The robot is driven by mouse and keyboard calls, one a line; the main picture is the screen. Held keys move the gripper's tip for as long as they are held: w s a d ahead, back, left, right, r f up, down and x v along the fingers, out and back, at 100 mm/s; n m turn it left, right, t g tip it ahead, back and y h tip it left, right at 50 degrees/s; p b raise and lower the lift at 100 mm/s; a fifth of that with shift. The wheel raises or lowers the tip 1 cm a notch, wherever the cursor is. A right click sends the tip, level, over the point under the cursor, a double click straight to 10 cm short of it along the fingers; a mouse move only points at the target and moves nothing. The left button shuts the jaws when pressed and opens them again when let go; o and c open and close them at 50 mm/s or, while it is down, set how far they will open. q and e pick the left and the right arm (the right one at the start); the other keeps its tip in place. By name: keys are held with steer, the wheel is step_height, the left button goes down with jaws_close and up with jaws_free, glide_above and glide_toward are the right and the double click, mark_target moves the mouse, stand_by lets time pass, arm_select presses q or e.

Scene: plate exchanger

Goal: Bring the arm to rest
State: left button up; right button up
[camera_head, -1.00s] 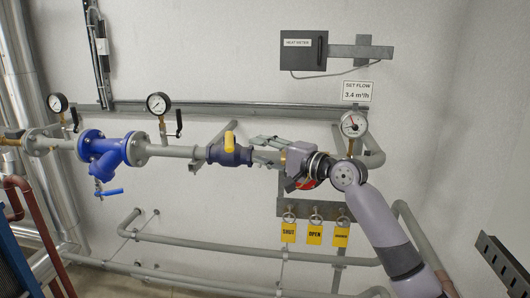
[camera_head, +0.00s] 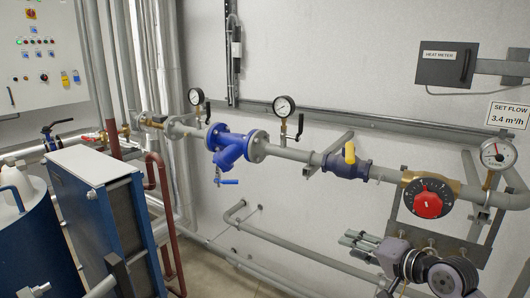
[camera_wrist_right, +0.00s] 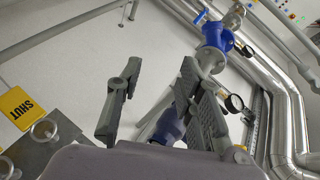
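My right gripper (camera_head: 350,242) is in the lower right of the head view, below the pipe and to the left of its wrist joint. Its fingers point left and it holds nothing. In the right wrist view the two fingers of the gripper (camera_wrist_right: 155,95) stand apart with bare wall and part of the blue valve behind them. The red dial valve (camera_head: 428,198) sits on the pipe above my right arm, clear of the gripper. My left gripper does not show.
The blue valve with a yellow handle (camera_head: 347,166) and the blue strainer (camera_head: 230,146) are on the pipe. Gauges (camera_head: 284,107) stand above it. A blue-framed plate exchanger (camera_head: 95,180) stands at left.

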steer(key=s+a+f+n+g+h, duration=0.2)
steer(key=s+f+n, duration=0.1)
steer(key=s+f, duration=0.6)
steer(key=s+a+f+n+g+h, duration=0.1)
steer(key=s+a+f+n+g, duration=0.2)
steer(key=s+f, duration=0.65)
steer(key=s+d+f+n+g+h, duration=0.1)
steer(key=s+f+n+g+h, duration=0.15)
steer(key=s, duration=0.65)
steer(key=s+d+f+n+g+h, duration=0.1)
steer(key=s+d+f, duration=0.15)
steer(key=s, duration=0.65)
step_height(320, 180, down, 32)
steer(key=a+g+b, duration=0.1)
steer(key=g+b, duration=0.1)
steer(key=b, duration=0.3)
steer(key=s+d+f+b, duration=0.3)
steer(key=s+f+b, duration=0.2)
steer(key=s+f, duration=1.2)
step_height(320, 180, down, 4)
steer(key=shift+s+r+g, duration=0.1)
steer(key=shift+s+g, duration=0.25)
steer(key=shift+s, duration=0.05)
steer(key=shift+w+n+h, duration=0.1)
steer(key=shift+n+h, duration=0.15)
